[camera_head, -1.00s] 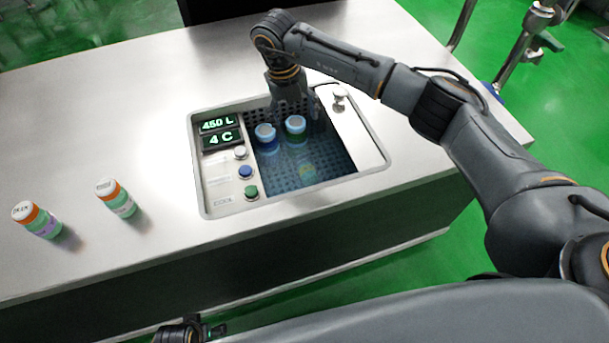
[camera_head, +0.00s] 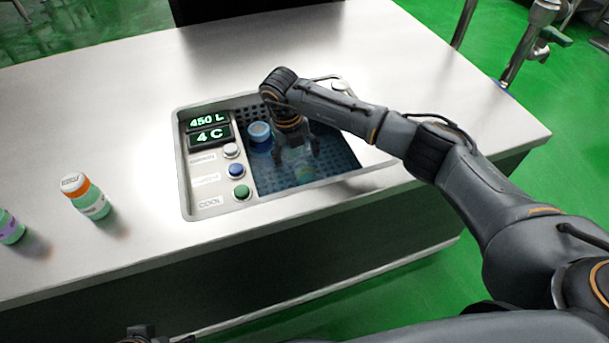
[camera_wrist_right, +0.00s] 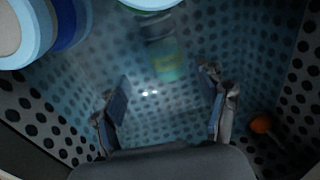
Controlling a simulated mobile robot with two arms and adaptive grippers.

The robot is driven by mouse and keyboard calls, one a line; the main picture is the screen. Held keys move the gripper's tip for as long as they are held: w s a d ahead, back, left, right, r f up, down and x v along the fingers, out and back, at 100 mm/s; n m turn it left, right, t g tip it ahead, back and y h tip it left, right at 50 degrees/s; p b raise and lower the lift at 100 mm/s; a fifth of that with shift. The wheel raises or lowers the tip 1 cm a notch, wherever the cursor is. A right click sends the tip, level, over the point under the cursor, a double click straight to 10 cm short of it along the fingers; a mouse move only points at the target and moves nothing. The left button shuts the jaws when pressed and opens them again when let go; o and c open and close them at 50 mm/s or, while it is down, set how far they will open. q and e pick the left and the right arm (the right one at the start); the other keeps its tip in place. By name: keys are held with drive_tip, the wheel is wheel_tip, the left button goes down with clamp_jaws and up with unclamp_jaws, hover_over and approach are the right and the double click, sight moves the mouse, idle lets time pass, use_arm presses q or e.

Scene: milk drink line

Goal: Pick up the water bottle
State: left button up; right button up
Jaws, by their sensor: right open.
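A blue bottle (camera_head: 259,133) with a pale cap stands in the perforated cooling tank (camera_head: 262,182); its side and cap show at the upper left of the right wrist view (camera_wrist_right: 62,22). A second pale round top (camera_wrist_right: 150,3) is cut off at that view's upper edge. I cannot tell which is the water bottle. My right gripper (camera_head: 297,150) reaches down into the tank, right of the blue bottle. Its fingers are apart, with nothing held between them (camera_wrist_right: 165,105). A dark part at the bottom edge may be my left gripper (camera_head: 140,331); its jaws cannot be made out.
A blurred greenish object (camera_wrist_right: 168,62) lies deeper in the tank; a small orange thing (camera_wrist_right: 262,124) shows at right. The panel with displays (camera_head: 209,128) and buttons borders the tank's left side. Orange-capped bottles (camera_head: 88,196) (camera_head: 9,227) stand on the counter at left.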

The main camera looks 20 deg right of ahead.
sight(303, 169)
drive_tip(key=f, duration=0.1)
drive_tip(key=d+f+b, duration=0.1)
drive_tip(key=f, duration=0.3)
drive_tip(key=shift+d+f, duration=0.1)
drive_tip(key=shift+d, duration=0.15)
drive_tip(key=shift+w+f, duration=0.1)
drive_tip(key=shift+f, duration=0.3)
drive_tip(key=shift+c, duration=0.4)
drive_tip(key=c, duration=1.2)
drive_tip(key=shift+c, duration=0.2)
drive_tip(key=shift+r, duration=0.15)
